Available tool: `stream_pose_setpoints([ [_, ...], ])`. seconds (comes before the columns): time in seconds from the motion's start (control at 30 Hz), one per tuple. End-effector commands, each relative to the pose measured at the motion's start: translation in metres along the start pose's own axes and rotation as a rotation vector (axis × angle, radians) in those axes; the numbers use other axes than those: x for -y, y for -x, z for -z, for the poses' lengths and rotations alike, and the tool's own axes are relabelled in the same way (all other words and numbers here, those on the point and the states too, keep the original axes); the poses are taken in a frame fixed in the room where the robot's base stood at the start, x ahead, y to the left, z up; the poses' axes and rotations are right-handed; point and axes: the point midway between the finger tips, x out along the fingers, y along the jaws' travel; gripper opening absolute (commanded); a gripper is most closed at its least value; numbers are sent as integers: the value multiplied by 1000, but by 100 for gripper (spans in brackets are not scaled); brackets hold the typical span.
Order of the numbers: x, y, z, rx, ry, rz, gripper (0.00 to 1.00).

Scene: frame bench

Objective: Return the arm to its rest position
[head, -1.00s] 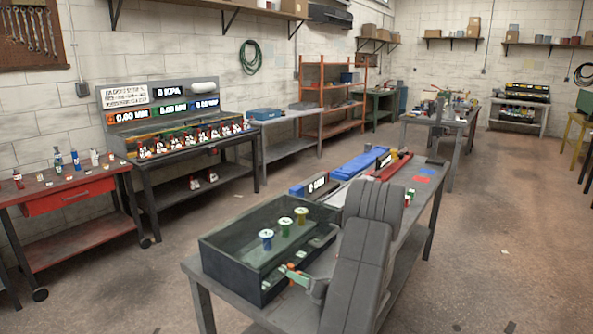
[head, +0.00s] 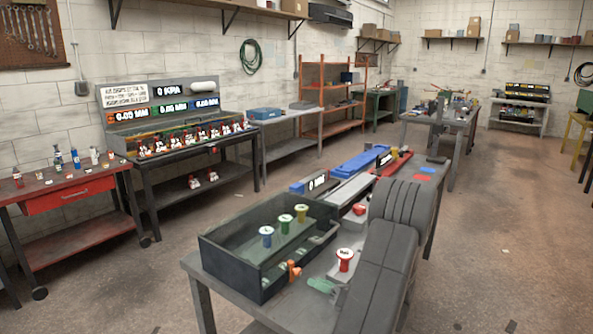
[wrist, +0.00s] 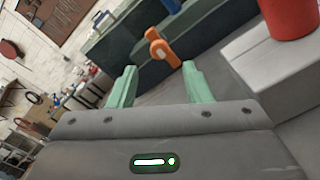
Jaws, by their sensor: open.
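My gripper (wrist: 157,85) has two pale green fingers, held apart with nothing between them in the wrist view. In the head view my gripper (head: 328,286) is low beside the dark box, partly hidden by my own grey arm. An orange lever-like part (wrist: 161,50) stands beyond the fingertips on the dark box's front; it also shows in the head view (head: 294,271). I cannot tell whether a finger touches it. No marked rest position for the arm is visible.
The dark open-topped box (head: 232,270) with blue, green and yellow knobs stands on the grey bench (head: 196,263). Open floor (head: 490,240) lies right.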

Motion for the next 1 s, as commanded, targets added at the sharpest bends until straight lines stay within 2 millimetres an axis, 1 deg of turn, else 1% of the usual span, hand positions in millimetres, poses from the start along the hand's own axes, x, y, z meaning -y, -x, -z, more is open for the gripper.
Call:
stream_pose_setpoints([
  [0.03,2,11,1,2,0,4,45],
  [0.2,1,42,2,0,-2,3,45],
  [0.3,1,60,2,0,-3,2,45],
  [0.33,0,59,2,-2,-3,0,45],
  [0.4,-2,41,0,-4,-3,-5,45],
  [0.67,-2,-9,-1,-3,-1,-4,45],
  [1.0,-2,-77,-3,0,2,-1,45],
])
